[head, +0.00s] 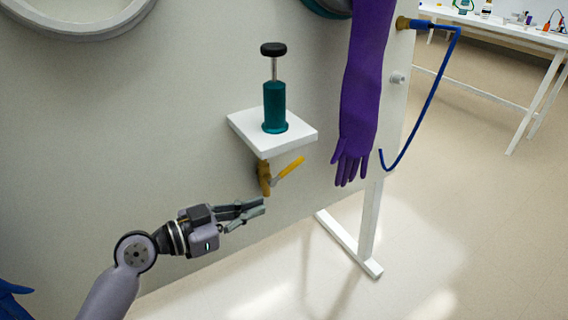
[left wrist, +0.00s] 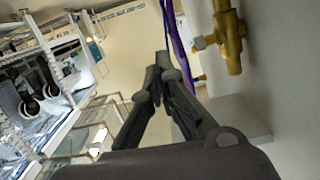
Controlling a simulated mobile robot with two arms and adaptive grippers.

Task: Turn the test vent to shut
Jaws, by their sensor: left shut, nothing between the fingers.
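The vent is a brass valve (head: 264,178) under a small white shelf on the grey panel. Its yellow lever (head: 290,168) points out to the right and slightly up in the head view. The brass body (left wrist: 229,40) also shows at the upper right of the left wrist view, where I cannot make out the yellow lever. My left gripper (head: 263,206) is shut and empty, just below the valve and apart from the lever in the head view. Its fingertips (left wrist: 163,58) meet left of the valve in the wrist view. My right gripper is not in view.
A teal hand pump (head: 275,106) with a black knob stands on the white shelf (head: 301,139). A purple glove (head: 362,85) hangs right of the valve. A blue hose (head: 433,88) loops at the panel's right edge. The floor beyond is clear up to a white bench (head: 500,30).

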